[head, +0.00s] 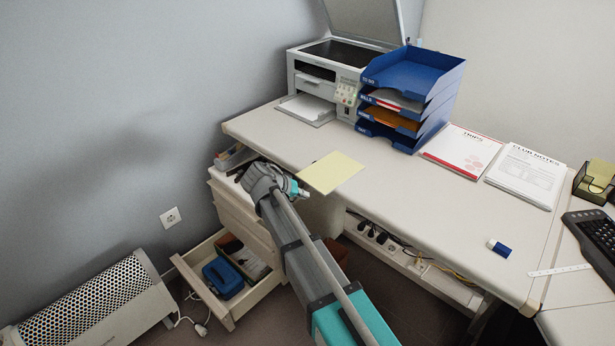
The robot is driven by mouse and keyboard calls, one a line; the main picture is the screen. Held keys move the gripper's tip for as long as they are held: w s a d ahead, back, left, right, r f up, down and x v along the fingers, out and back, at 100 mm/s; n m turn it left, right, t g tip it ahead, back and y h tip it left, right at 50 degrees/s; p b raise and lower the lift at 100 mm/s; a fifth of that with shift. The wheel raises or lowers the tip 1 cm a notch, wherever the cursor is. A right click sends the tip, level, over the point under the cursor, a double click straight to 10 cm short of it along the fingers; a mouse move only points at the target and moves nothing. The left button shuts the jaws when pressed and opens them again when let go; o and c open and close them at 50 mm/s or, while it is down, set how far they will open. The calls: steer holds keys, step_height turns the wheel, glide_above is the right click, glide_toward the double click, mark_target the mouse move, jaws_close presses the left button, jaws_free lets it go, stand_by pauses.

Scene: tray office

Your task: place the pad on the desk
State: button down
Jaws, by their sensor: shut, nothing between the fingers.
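The pale yellow pad (333,171) lies flat at the front edge of the desk (400,200), left of the middle. Its near side is at or slightly over the edge; I cannot tell which. My gripper (298,190) is shut and empty, just off the desk's front edge, beside the pad's near left corner. Whether the fingertips touch the pad is unclear. The gripper and arm hide part of the drawer unit below.
A printer (322,80) with raised lid and a blue letter tray stack (432,98) stand at the back. Two printed papers, an eraser (499,248), a ruler (560,270) and a keyboard (592,240) lie to the right. An open drawer (225,318) juts out below.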

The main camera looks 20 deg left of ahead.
step_height(320, 180, up, 9)
steer(key=a+m+g+y+p, duration=0.1)
steer(key=m+g+y+p, duration=0.4)
steer(key=p, duration=0.8)
steer(key=m+g, duration=0.2)
steer(key=m, duration=0.1)
steer(key=shift+w+a+m+g, duration=0.2)
steer(key=shift+a+m+g, duration=0.1)
steer(key=shift+g, duration=0.1)
steer(key=shift+f, duration=0.3)
steer(key=w+d+f+b, duration=0.1)
steer(key=w+f+b, duration=0.2)
steer(key=f+b, duration=0.6)
steer(key=shift+w+d+f+b, duration=0.25)
steer(key=shift+w+f+b, duration=0.05)
steer(key=shift+w, duration=0.05)
